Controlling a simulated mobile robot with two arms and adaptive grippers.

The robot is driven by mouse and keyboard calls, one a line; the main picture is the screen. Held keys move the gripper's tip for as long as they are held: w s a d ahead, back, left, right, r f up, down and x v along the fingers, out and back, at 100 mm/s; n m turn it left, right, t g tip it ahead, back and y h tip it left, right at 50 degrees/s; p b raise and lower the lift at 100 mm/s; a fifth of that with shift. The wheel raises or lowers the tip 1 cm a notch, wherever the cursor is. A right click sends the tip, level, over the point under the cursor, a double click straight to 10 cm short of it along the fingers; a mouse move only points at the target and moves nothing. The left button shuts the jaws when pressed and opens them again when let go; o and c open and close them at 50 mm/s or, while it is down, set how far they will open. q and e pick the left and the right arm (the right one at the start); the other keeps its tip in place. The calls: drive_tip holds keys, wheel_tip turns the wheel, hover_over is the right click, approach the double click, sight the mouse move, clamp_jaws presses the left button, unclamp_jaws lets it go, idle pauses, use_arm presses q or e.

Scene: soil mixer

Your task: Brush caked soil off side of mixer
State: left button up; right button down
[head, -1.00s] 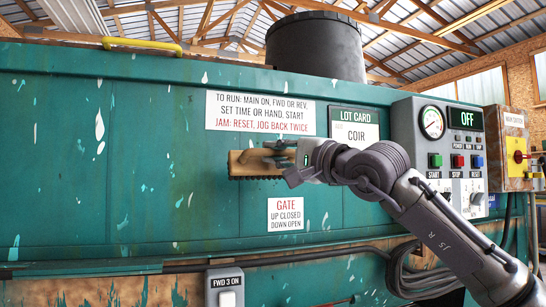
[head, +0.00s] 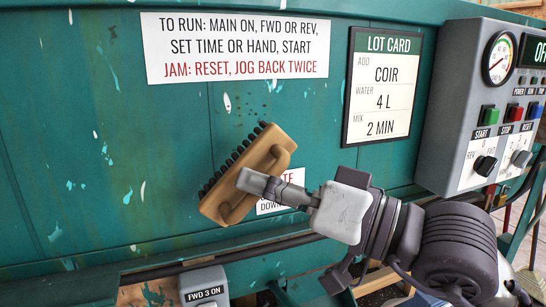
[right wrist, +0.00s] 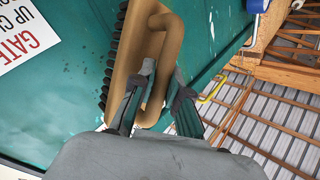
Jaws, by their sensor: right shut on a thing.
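The mixer's teal side (head: 120,130) fills most of the head view, with chipped paint and pale flecks. Small dark specks show on it just above the brush. The brush (head: 232,190) has a tan wooden body, a loop handle and dark bristles along its upper left edge. It is tilted, its upper end to the right. My right gripper (head: 268,187) is shut on the brush handle; the right wrist view also shows the gripper (right wrist: 155,95) around the handle of the brush (right wrist: 125,60). I cannot tell whether the bristles touch the panel. My left gripper is out of view.
The control panel (head: 475,150) with gauge, buttons and knobs juts out at the right. A lot card (head: 388,85) and a run sign (head: 235,47) are on the side. The gate sign (head: 281,203) is partly hidden behind the brush. A FWD 3 switch box (head: 205,290) is below.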

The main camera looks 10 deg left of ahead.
drive_tip(key=shift+w+a+p, duration=0.6)
drive_tip(key=shift+w+a, duration=0.2)
drive_tip(key=shift+w, duration=0.25)
drive_tip(key=shift+w+a+p, duration=0.55)
drive_tip(key=shift+w+a, duration=0.25)
drive_tip(key=shift+w, duration=0.25)
drive_tip(key=shift+w+a+b, duration=0.55)
drive_tip(key=shift+w, duration=0.3)
